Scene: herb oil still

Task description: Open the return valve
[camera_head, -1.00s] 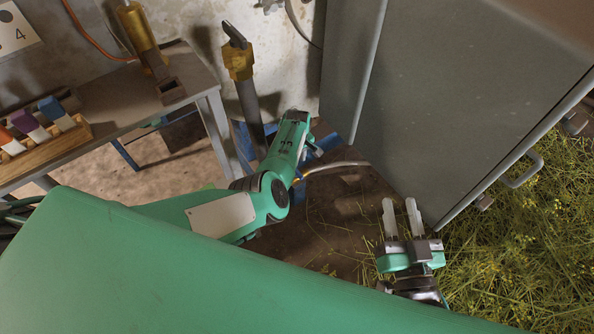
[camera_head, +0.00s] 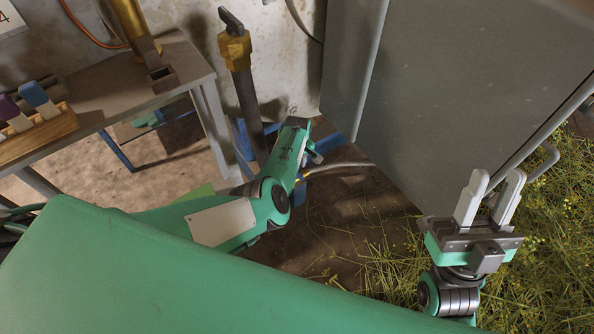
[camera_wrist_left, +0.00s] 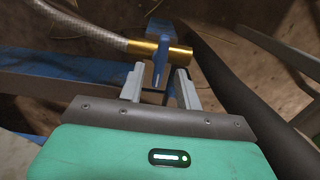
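In the left wrist view a brass valve body (camera_wrist_left: 160,50) sits at the end of a grey hose, with a blue lever (camera_wrist_left: 160,75) pointing towards me. My left gripper (camera_wrist_left: 160,80) is open, its fingers on either side of the lever with visible gaps. In the head view this hose end is low behind my left forearm, and my left fingers are mostly hidden there. Another brass valve (camera_head: 235,47) with a dark lever tops an upright pipe. I cannot tell from labels which is the return valve. My right gripper (camera_head: 491,183) is open and empty.
A grey metal cabinet (camera_head: 460,90) stands to the right, its lower corner close to my right gripper. A workbench (camera_head: 110,97) with a wooden rack (camera_head: 40,135) is at left. A dark pipe (camera_wrist_left: 225,90) runs right of my left gripper. Cut herbs (camera_head: 545,240) cover the right floor.

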